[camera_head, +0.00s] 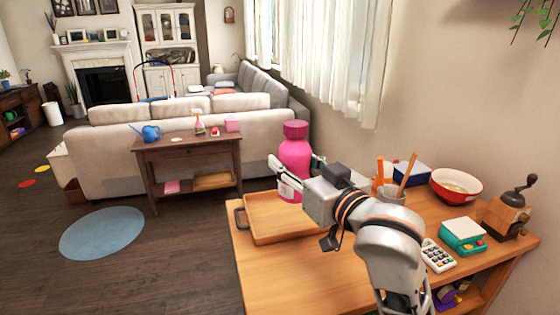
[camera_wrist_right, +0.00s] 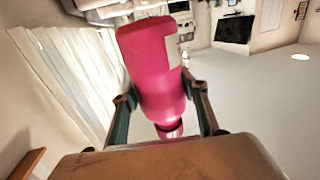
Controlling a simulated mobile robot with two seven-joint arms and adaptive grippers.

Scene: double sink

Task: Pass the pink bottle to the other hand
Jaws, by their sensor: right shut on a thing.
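The pink bottle (camera_head: 295,155) is upright in the head view, with its cap on top, at the back of the wooden table. My right gripper (camera_head: 291,179) is shut on its body from the front, with one finger showing at its left side. In the right wrist view the bottle (camera_wrist_right: 152,75) sits between the two fingers (camera_wrist_right: 162,108), one on each side. The bottle's base is partly hidden by the gripper, and I cannot tell whether it touches the table or tray. My left gripper is not in view.
A wooden tray (camera_head: 262,238) lies at the table's left edge, beside the bottle. To the right stand a utensil cup (camera_head: 391,194), a red bowl (camera_head: 456,187), a calculator (camera_head: 438,256), a teal scale (camera_head: 463,236) and a coffee grinder (camera_head: 506,214). The front-left tabletop is clear.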

